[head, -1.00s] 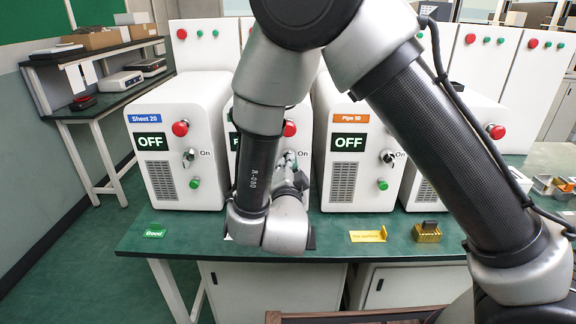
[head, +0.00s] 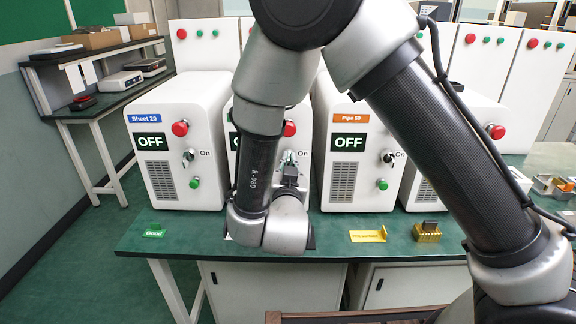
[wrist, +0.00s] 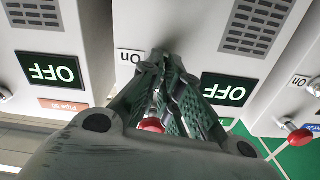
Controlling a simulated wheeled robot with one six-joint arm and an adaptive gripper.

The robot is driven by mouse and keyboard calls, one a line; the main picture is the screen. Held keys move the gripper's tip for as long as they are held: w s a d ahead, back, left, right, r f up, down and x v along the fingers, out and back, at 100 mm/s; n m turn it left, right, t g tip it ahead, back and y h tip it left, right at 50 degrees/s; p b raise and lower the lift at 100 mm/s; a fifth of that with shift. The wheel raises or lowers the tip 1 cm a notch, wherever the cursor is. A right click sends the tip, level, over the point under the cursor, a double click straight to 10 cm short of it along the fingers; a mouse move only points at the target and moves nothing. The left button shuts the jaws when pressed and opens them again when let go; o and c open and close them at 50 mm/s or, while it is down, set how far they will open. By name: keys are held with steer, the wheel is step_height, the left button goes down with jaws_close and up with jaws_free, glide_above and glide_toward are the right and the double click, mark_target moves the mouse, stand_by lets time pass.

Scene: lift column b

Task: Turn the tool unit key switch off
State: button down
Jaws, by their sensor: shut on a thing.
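The middle white unit (head: 303,110) stands behind my arm, between the Sheet 20 unit and the Pipe 50 unit. My gripper (wrist: 168,62) is at this unit's front panel, shut on the key switch, which the fingers hide. My gripper also shows in the head view (head: 290,163), partly behind my arm. The unit's red button (wrist: 151,124) shows between the fingers.
The Sheet 20 unit (head: 165,110) on the left and the Pipe 50 unit (head: 350,180) on the right both show OFF. A green sign (head: 154,230), a yellow tray (head: 368,236) and a brass block (head: 427,232) lie along the green bench's front edge (head: 200,242).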

steer(key=shift+n, duration=0.8)
steer(key=c, duration=1.6)
jaws_free()
steer(key=shift+c, duration=0.2)
steer(key=s, duration=1.2)
steer(key=shift+a, duration=0.2)
